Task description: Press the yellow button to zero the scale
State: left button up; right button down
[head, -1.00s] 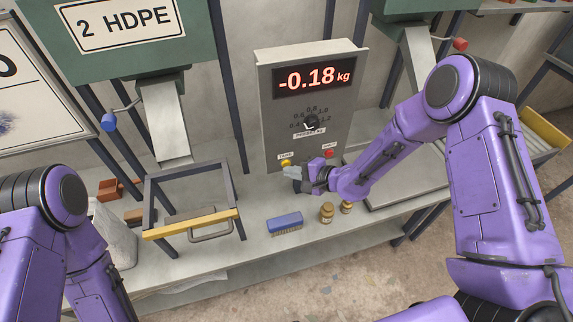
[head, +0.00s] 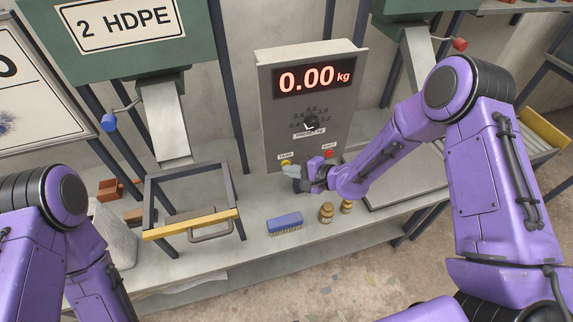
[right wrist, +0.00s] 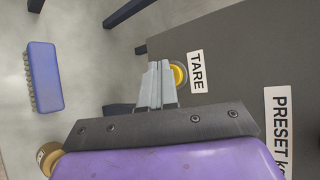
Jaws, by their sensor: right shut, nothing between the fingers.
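The grey scale panel (head: 348,105) stands at the back of the bench, and its red display (head: 313,79) reads 0.00 kg. The yellow button (head: 286,163) sits at the panel's lower left beside the TARE label. My right gripper (head: 290,171) is shut and empty, with its fingertips at the yellow button. In the right wrist view the shut fingers (right wrist: 159,72) overlap the left side of the yellow button (right wrist: 179,75); I cannot tell whether they still touch it. My left gripper is out of view; only my left arm shows.
A red button (head: 329,154) is on the panel right of the gripper. A frame with a yellow bar (head: 190,225) stands to the left.

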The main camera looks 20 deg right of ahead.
jog(key=shift+s, duration=0.75)
jog(key=shift+p, duration=0.3)
jog(key=s+p, duration=0.1)
jog(key=s, duration=0.4)
jog(key=shift+d, duration=0.15)
